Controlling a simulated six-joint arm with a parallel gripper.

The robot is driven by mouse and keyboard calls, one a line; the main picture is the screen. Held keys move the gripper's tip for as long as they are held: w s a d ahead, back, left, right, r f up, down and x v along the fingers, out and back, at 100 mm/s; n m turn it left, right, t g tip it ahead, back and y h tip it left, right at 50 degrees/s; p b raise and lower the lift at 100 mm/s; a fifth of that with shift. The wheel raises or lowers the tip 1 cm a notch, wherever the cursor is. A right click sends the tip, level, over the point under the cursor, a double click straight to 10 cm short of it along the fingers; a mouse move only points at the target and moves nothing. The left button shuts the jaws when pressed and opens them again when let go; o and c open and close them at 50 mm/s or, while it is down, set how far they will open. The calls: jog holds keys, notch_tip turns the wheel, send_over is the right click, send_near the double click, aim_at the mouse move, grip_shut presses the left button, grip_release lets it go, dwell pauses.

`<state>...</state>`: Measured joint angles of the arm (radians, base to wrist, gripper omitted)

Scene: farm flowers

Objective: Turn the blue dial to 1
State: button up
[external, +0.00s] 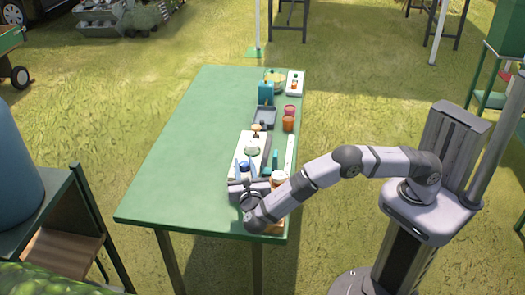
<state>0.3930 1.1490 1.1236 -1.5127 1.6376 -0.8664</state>
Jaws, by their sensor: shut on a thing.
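A white panel (246,147) lies on the green table (182,150) near its right side. The blue dial (244,167) is at the panel's near end. My gripper (245,162) reaches over the panel with its light fingers on both sides of the dial, shut on it. The dial is small here and partly covered by the fingers, so its pointer and number marks cannot be read. A knob with a tan top (256,128) stands at the panel's far end, with a pale green round part (252,150) between.
A dark grey tray (264,117), a blue container (265,92), red and orange pots (289,124) and a small box with buttons (295,83) stand along the right edge. A white-lidded jar (278,177) is close beside my wrist. The table's left half is clear.

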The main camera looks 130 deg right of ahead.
aim_at(244, 168)
jog(key=shift+g, duration=0.3)
jog(key=o, duration=1)
jog(key=shift+o, duration=0.2)
jog(key=b+v, duration=0.2)
jog(key=v, duration=0.4)
jog(key=shift+w+a, duration=0.2)
jog(key=shift+a, duration=0.15)
jog(key=shift+w+a, duration=0.1)
jog(key=shift+a, duration=0.15)
jog(key=shift+r, duration=0.1)
